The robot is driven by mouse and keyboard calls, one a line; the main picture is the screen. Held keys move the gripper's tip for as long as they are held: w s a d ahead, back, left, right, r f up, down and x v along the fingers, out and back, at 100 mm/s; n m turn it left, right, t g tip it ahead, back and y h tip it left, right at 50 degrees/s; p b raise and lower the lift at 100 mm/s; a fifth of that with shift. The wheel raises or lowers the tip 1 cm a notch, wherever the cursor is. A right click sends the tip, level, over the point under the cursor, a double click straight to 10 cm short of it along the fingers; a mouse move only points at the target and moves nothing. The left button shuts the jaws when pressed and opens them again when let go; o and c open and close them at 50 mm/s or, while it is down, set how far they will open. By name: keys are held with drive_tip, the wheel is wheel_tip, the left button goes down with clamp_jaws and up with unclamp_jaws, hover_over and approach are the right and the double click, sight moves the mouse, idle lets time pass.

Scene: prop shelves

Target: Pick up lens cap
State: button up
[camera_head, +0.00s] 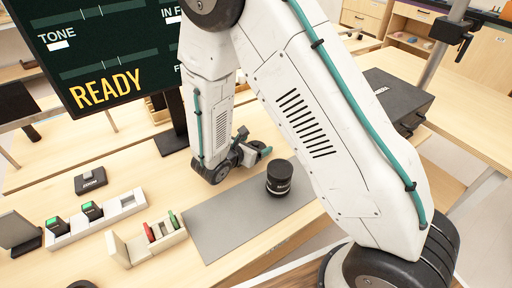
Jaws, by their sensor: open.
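A short black cylinder (280,178) with pale lettering on its side, like a camera lens, stands upright on a grey mat (222,222). A flat black round thing (82,285), cut off by the bottom edge at the left, may be the lens cap; I cannot tell for sure. My gripper (257,151) is open at the end of the white arm, low over the table, behind and left of the black cylinder and apart from it. Its fingers are small here and partly hidden by its own body.
A wooden holder (150,240) with red and green pieces stands left of the mat. A white tray with green-lit black items (95,219) and a small black box (90,181) lie further left. A dark monitor (100,50) rises behind. A black case (395,95) stands right, behind my arm.

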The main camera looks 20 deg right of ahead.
drive_tip(key=shift+w+d+f, duration=0.2)
drive_tip(key=shift+w+d, duration=0.05)
drive_tip(key=shift+d, duration=0.1)
drive_tip(key=c, duration=0.9)
drive_tip(key=shift+r, duration=0.1)
drive_tip(key=shift+c, duration=0.2)
